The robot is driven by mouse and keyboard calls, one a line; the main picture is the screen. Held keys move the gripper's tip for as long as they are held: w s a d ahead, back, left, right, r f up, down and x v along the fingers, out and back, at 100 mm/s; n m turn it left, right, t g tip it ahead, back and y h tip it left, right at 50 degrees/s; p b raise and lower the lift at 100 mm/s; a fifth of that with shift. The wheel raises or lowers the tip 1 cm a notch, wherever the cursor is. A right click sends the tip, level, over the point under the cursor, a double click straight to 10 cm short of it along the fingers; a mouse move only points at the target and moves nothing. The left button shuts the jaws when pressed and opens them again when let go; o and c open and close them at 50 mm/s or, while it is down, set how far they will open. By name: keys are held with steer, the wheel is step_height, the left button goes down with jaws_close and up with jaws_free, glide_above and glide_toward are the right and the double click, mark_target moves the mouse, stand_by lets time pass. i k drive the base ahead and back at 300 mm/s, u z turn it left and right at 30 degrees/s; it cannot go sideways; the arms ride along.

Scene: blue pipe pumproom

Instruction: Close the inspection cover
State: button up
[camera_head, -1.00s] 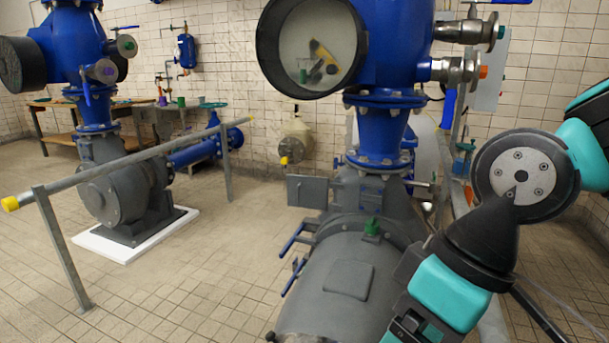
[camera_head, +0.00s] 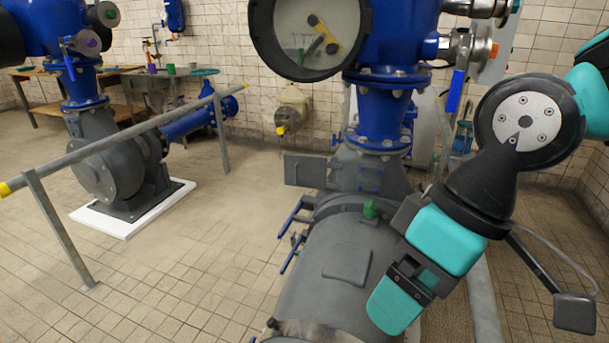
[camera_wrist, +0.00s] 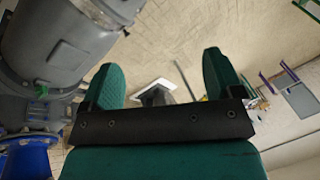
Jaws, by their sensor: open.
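A flat grey rectangular plate (camera_head: 305,170) stands out to the left from the grey pump housing (camera_head: 345,240), below the blue flange. It looks like the inspection cover, swung open, though I cannot be sure. My gripper (camera_head: 398,300) is above the right side of the pump housing, to the right of and nearer than the plate. In the wrist view my gripper (camera_wrist: 160,62) has its two green fingers wide apart with nothing between them. The pump housing (camera_wrist: 70,40) also shows there at the upper left, beside the fingers. The plate is not clearly visible in the wrist view.
A blue vertical pipe (camera_head: 383,110) with a round dark-rimmed window (camera_head: 310,35) rises above the pump. Blue handles (camera_head: 292,235) stick out on the pump's left. A grey railing (camera_head: 130,140) crosses at the left. The tiled floor (camera_head: 190,270) between is clear.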

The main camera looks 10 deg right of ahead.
mark_target(302, 170)
steer(key=z, duration=0.05)
steer(key=k, duration=0.5)
steer(key=u, duration=2.95)
steer(key=i, duration=3.05)
steer(key=z, duration=2.7)
steer(key=i, duration=3.2)
